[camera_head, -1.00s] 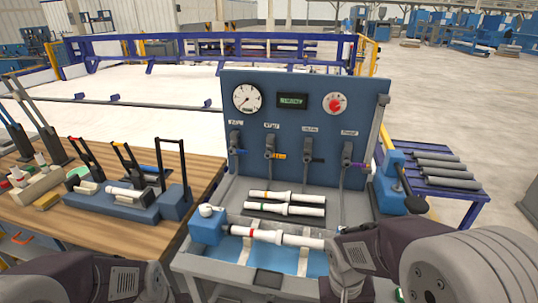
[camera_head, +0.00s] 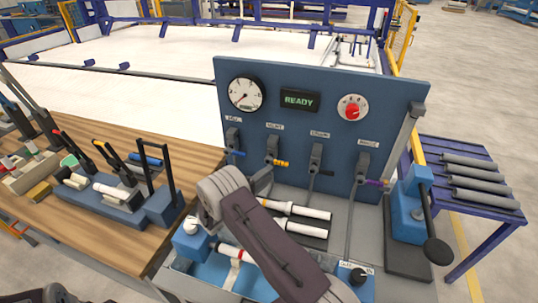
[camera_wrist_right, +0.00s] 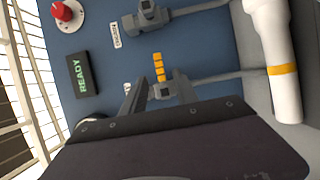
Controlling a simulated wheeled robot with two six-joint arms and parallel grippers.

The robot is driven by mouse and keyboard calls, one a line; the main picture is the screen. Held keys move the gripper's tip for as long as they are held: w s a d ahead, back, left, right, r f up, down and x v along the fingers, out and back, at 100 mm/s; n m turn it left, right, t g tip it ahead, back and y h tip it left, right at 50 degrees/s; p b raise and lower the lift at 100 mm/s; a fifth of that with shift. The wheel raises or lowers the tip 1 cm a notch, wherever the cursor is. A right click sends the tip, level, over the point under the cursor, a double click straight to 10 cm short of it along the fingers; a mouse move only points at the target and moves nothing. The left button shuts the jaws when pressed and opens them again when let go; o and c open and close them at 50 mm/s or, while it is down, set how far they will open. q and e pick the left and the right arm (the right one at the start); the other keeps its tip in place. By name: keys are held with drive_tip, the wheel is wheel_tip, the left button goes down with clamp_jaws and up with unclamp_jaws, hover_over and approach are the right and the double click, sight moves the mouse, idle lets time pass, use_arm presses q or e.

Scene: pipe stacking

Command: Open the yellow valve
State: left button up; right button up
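The yellow valve (camera_head: 277,160) is on the blue upright panel, second from the left in a row of valves. Its yellow handle points right in the head view. In the right wrist view, the banded yellow handle (camera_wrist_right: 158,67) stands just past my fingertips, with the grey valve body between them. My right gripper (camera_wrist_right: 160,90) is open, one finger to each side of the valve; I cannot tell whether either touches it. In the head view my right gripper (camera_head: 262,180) is just below the valve, partly hidden by its own wrist. My left gripper is out of view.
The panel has a gauge (camera_head: 246,95), a READY display (camera_head: 300,100) and a red knob (camera_head: 353,108). White pipes (camera_head: 305,211) lie below. A blue lever device (camera_head: 410,205) stands right.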

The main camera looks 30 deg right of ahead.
sight(282, 162)
drive_tip(key=p+x, duration=0.2)
drive_tip(key=x, duration=0.6)
drive_tip(key=shift+s, duration=0.15)
drive_tip(key=shift+d, duration=0.5)
drive_tip(key=shift+w, duration=0.25)
clamp_jaws()
drive_tip(key=shift+s+f, duration=0.1)
idle(0.4)
